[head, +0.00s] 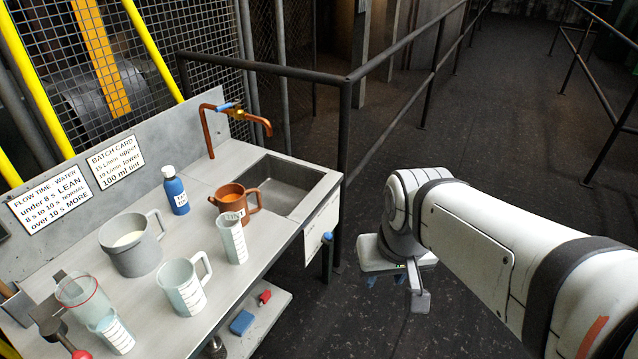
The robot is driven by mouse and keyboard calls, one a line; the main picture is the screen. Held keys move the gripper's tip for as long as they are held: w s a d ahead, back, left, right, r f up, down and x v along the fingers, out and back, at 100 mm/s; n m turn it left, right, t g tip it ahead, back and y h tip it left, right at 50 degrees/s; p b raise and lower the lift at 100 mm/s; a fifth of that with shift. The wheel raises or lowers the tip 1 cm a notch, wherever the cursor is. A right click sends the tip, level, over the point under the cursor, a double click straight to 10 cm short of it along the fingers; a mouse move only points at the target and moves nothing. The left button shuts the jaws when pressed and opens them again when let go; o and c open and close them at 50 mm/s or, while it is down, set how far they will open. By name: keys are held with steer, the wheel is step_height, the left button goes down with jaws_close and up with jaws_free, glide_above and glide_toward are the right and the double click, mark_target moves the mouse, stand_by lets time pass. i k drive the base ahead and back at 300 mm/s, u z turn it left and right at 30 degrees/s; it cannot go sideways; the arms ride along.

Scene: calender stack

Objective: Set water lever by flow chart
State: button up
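The flow chart is a white sign (48,199) on the grey back panel. It reads "FLOW TIME: WATER", under 8 s LEAN, 8 s to 10 s normal, over 10 s MORE. A copper tap (207,130) with a small blue lever (227,106) rises behind the sink. Another blue-tipped handle (327,237) sits below the sink's right front corner; I cannot tell which one is the water lever. My gripper (396,287) hangs over the floor to the right of the bench, apart from everything.
The bench (265,224) holds a grey pot (132,247), a blue bottle (176,193), an orange-brown mug (232,200), clear measuring jugs (183,287) and a batch card (115,162). Railings (345,130) stand behind the sink. The dark floor (480,140) is open on the right.

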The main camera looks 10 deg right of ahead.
mark_target(328, 235)
steer(key=u, duration=0.1)
steer(key=i, duration=0.95)
steer(key=z, duration=0.05)
